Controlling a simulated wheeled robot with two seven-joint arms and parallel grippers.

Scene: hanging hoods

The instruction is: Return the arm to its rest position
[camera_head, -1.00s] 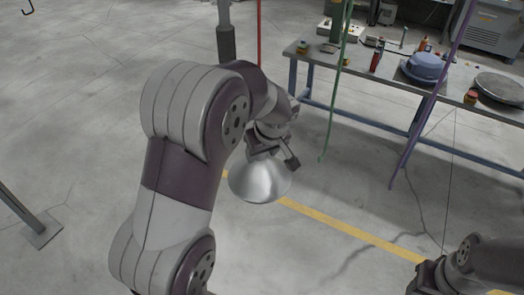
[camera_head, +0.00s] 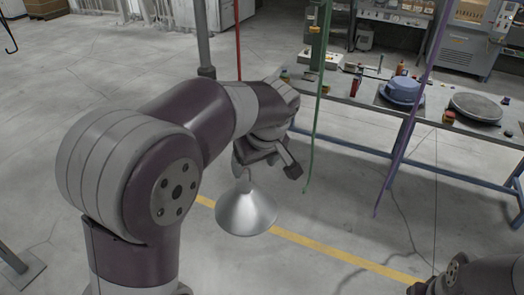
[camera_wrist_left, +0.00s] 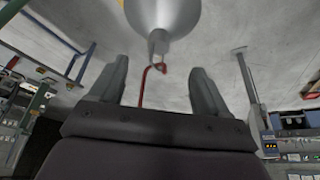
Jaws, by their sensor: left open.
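My left gripper (camera_head: 266,168) is at the end of the left arm, near the middle of the head view. A silver cone-shaped hood (camera_head: 246,210) shows just below it. In the left wrist view the two fingers of the left gripper (camera_wrist_left: 160,85) are spread apart with nothing held between them. The hood (camera_wrist_left: 165,15) is beyond them at the top, its neck ring on the end of a red hook (camera_wrist_left: 146,82). In the head view the red hook's rod (camera_head: 238,40) goes down behind my arm, which hides the hook end. My right arm shows only at the bottom right corner.
A green hook rod (camera_head: 317,100) and a purple one (camera_head: 408,120) hang to the right, without hoods. Behind them a workbench (camera_head: 345,98) holds a blue hood (camera_head: 402,90) and a round grey disc (camera_head: 476,107). The floor at left is largely open.

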